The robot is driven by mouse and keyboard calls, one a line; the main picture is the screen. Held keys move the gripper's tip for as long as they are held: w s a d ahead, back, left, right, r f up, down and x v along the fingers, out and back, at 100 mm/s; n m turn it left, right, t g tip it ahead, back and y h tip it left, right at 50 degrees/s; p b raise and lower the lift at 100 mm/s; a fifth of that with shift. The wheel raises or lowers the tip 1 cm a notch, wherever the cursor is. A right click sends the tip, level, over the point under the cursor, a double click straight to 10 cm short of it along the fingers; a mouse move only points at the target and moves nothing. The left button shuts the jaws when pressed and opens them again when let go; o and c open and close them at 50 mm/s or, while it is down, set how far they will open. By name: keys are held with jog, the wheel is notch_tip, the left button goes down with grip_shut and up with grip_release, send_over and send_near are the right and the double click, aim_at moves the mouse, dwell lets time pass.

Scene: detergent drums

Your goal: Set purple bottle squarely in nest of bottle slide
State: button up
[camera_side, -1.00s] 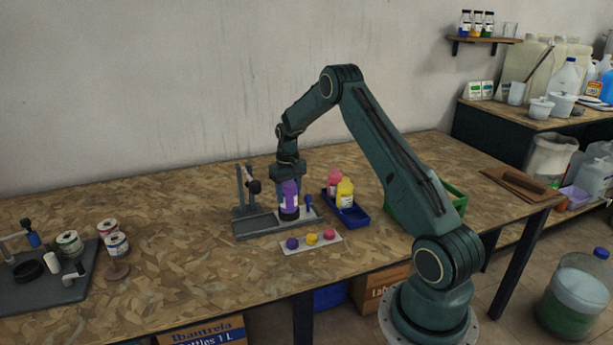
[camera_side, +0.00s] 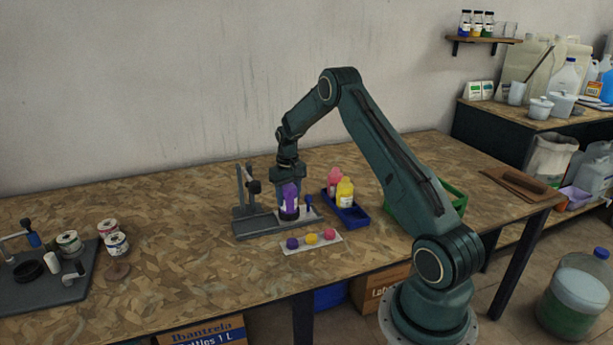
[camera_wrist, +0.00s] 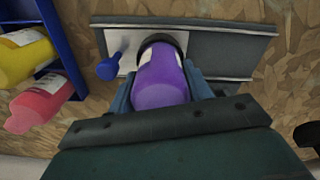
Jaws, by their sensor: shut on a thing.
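The purple bottle (camera_side: 290,197) stands upright at the bottle slide (camera_side: 265,230), its base at a dark round nest (camera_side: 289,214). In the wrist view the purple bottle (camera_wrist: 160,82) sits between the fingers of my gripper (camera_wrist: 165,90), with its base at the dark ring of the nest (camera_wrist: 163,42). My gripper (camera_side: 289,184) is shut on the bottle from above. The slide's plate (camera_wrist: 225,50) runs to the right in the wrist view. Whether the base is fully down and square in the nest cannot be told.
A blue knob (camera_side: 309,202) stands right beside the nest. A blue tray (camera_side: 353,219) holds a yellow bottle (camera_side: 345,192) and a pink bottle (camera_side: 334,180). A strip of coloured caps (camera_side: 311,239) lies in front. An upright post (camera_side: 241,187) rises at the slide's left.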

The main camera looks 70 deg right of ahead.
jog(key=shift+f, duration=0.6)
dwell(0.3)
jog(key=o, duration=1.6)
jog(key=shift+d+r, duration=0.1)
jog(key=shift+r, duration=0.05)
jog(key=shift+s+r, duration=0.1)
jog(key=shift+r, duration=3.5)
